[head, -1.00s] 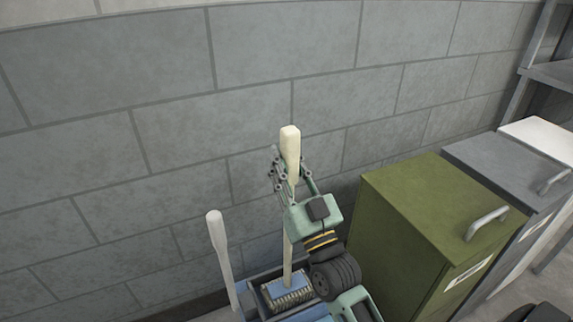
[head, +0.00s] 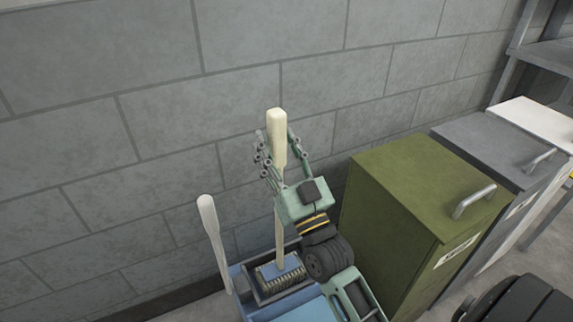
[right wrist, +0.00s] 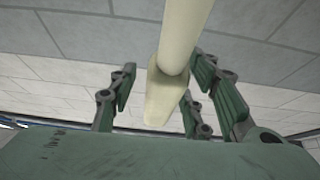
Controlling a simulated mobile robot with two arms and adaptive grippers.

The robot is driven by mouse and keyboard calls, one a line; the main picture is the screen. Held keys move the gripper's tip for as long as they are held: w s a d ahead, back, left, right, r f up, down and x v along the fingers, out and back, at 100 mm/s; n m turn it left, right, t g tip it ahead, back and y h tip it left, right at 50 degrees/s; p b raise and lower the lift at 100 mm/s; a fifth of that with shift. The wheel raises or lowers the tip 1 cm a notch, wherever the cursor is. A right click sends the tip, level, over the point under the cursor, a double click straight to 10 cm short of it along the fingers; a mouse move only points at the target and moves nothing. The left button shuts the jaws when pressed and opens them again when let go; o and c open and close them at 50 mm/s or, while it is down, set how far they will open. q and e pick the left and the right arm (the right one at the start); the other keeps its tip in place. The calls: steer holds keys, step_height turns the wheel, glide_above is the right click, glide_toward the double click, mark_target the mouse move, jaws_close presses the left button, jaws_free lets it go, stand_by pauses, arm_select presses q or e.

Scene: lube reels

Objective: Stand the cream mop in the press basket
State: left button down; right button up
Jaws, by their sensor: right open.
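The cream mop (head: 277,128) stands nearly upright, its long handle topped by a thicker cream grip. Its lower end, a blue block with a pale fringe (head: 280,273), sits within the dark rim of the press basket (head: 252,283) on the blue bucket (head: 300,311). My right gripper (head: 277,150) is open, its fingers on either side of the grip. In the right wrist view, the cream handle (right wrist: 165,95) passes between the spread fingers with gaps beside it. The basket floor is hidden. My left gripper is not in view.
A second, white handle (head: 213,240) leans at the bucket's left. A green cabinet (head: 410,190) stands close on the right, with a grey cabinet (head: 485,150) beyond it. A grey block wall (head: 150,120) is behind. A dark rounded object (head: 515,302) is at lower right.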

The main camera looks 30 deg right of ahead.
steer(key=d+v, duration=0.1)
steer(key=v, duration=1)
steer(key=a+f+n+g+y, duration=0.15)
steer(key=a+f+g, duration=0.3)
steer(key=f, duration=0.55)
steer(key=a+f+n+g+y, duration=0.1)
steer(key=a+f+g+y, duration=0.15)
steer(key=f+g, duration=0.55)
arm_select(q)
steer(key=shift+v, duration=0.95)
arm_select(e)
steer(key=s+f+g+h, duration=0.2)
steer(key=s+f+g, duration=0.6)
steer(key=s+f, duration=0.7)
steer(key=shift+s+d+h, duration=0.2)
steer(key=shift+d+h, duration=0.1)
steer(key=shift+d, duration=0.05)
